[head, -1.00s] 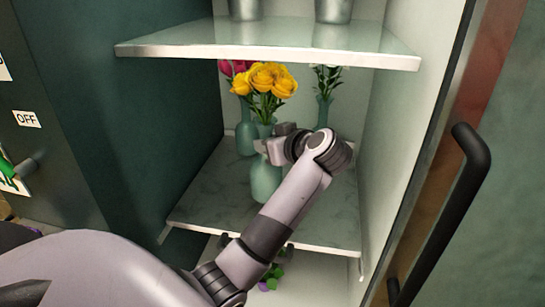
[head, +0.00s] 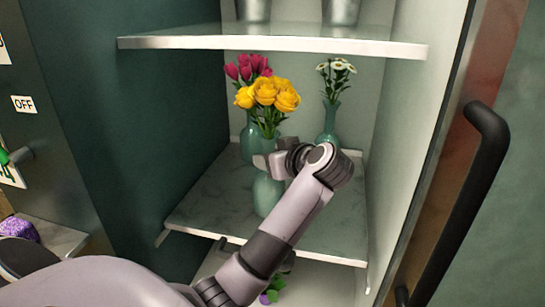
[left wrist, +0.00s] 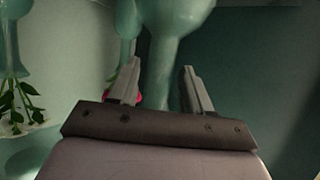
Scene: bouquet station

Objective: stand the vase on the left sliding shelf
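A green vase (head: 268,195) with yellow roses (head: 270,95) stands upright near the front of the marble-look sliding shelf (head: 215,205). My left gripper (head: 268,162) is at its neck, hiding part of it in the head view. In the left wrist view, the vase neck (left wrist: 173,88) is between the fingers of the left gripper (left wrist: 160,68). The fingers are apart, with a visible gap on the left side of the neck. My right gripper is not in view.
Behind stand a vase with pink tulips (head: 249,140) on the left and a vase with white daisies (head: 329,125) on the right. A higher shelf (head: 270,43) overhangs them. Cabinet walls close both sides. A black door handle (head: 465,200) stands at the right.

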